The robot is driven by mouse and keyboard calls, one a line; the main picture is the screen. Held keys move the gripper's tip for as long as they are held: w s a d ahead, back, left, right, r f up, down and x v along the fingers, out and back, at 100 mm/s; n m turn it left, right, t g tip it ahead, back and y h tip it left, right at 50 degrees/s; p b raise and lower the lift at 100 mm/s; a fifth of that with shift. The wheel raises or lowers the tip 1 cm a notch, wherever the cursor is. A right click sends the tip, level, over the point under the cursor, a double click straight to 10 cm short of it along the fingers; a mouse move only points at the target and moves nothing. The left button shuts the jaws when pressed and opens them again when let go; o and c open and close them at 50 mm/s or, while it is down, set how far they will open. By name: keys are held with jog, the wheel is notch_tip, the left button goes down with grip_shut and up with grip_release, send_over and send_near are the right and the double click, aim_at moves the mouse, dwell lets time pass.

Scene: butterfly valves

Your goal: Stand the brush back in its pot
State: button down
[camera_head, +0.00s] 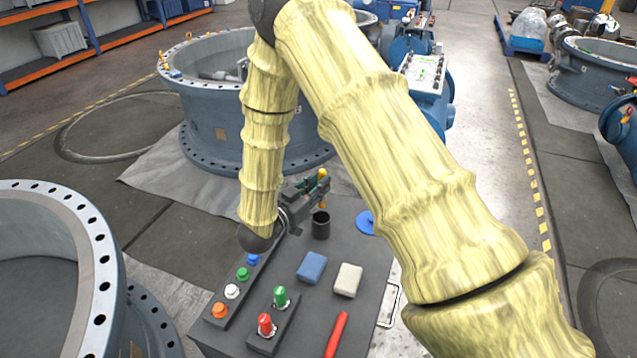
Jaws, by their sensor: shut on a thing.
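My gripper (308,196) is at the far end of the dark grey table, at the end of my yellow-sleeved arm. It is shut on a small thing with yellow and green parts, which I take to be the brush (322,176). The brush is partly hidden by the fingers, and its tilt is hard to tell. The pot (321,226) is a small black cup standing upright on the table, just below the gripper in the picture. The brush appears above the pot and apart from it.
On the table (300,325) are a blue block (312,267), a beige block (348,280), a red bar (337,334), a blue disc (366,222), a stand with green and red pegs (273,322), and a button strip (232,292). Large valve rings surround the table.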

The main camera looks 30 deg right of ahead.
notch_tip(320, 180, down, 8)
jog(key=b, duration=0.4)
jog(key=shift+f, duration=0.25)
dwell(0.5)
dwell(0.3)
jog(key=c, duration=1.3)
grip_release()
jog(key=v, duration=1.2)
